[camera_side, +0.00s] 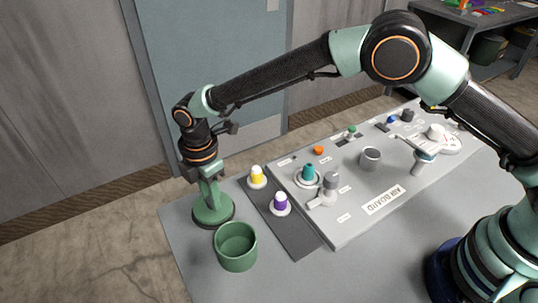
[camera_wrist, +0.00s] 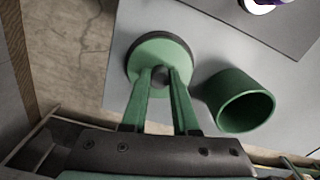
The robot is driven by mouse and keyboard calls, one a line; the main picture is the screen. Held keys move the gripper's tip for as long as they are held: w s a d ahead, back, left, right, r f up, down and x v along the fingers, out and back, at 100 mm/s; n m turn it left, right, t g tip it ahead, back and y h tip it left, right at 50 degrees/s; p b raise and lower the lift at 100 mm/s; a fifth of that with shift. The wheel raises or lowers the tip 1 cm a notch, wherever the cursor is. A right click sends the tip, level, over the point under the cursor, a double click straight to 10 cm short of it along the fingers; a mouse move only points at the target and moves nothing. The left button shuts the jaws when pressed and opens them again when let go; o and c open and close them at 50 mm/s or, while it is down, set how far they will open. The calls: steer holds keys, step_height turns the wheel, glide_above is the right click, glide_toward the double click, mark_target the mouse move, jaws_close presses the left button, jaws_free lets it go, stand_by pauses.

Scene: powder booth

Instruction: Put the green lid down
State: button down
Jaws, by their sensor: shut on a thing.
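The green lid (camera_side: 214,212) is a round disc with a dark rim and a small dark knob. It also shows in the wrist view (camera_wrist: 178,47). My gripper (camera_side: 211,196) points down over it, and its two fingers (camera_wrist: 160,76) are shut on the knob. The lid is at the table's left corner; I cannot tell whether it touches the table or hangs just above it. The open green pot (camera_side: 236,246) stands upright beside the lid, nearer the camera. In the wrist view the pot (camera_wrist: 239,100) is to the right of the fingers, apart from the lid.
A dark mat (camera_side: 296,236) holds a yellow-topped knob (camera_side: 257,177) and a purple-topped knob (camera_side: 280,204). Behind it is a grey panel (camera_side: 345,228) with several knobs and a grey cup (camera_side: 371,158). The grey table (camera_side: 300,281) is clear at the front.

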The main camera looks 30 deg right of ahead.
steer(key=shift+f, duration=0.15)
steer(key=c, duration=0.7)
jaws_free()
